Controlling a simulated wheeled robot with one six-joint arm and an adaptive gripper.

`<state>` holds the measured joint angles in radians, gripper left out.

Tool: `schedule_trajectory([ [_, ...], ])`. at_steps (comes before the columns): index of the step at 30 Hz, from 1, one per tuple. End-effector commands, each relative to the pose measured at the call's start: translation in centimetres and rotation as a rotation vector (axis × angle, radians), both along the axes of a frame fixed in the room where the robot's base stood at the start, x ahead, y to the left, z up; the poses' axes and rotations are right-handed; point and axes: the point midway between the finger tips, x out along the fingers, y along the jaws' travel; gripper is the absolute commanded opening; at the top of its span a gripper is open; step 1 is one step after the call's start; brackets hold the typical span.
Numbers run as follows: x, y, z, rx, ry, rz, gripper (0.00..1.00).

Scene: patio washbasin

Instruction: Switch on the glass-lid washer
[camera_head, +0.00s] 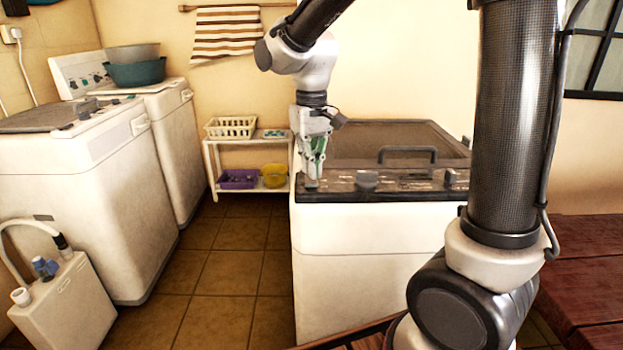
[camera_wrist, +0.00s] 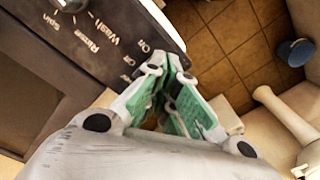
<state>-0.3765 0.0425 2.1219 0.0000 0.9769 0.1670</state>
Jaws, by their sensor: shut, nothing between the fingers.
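The glass-lid washer (camera_head: 330,232) is a white box with a dark top, a brownish see-through lid (camera_head: 385,137) that is closed, and a dark control panel along its front edge. The panel (camera_wrist: 105,35) shows the words Spin, Rinse, Wash, On and Off in the wrist view. My gripper (camera_head: 313,180) is shut and empty, pointing down at the left end of the panel. In the wrist view my gripper (camera_wrist: 170,62) has its fingertips beside the On and Off labels. The fingers hide the switch spot, and I cannot tell whether they touch it.
A grey knob (camera_head: 367,180) stands on the panel just right of my gripper. A white washer (camera_head: 85,165) stands at the left, with another behind it. A low white shelf (camera_head: 250,152) holds baskets. Tiled floor (camera_head: 220,265) lies open between the machines.

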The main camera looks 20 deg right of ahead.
Motion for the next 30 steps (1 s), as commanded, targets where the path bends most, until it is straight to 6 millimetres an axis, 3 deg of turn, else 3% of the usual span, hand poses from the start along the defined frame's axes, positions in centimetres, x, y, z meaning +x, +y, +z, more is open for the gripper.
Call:
schedule_trajectory([
  [30,0.0,0.0,-1.6,0.0,0.001,0.0,0.0],
])
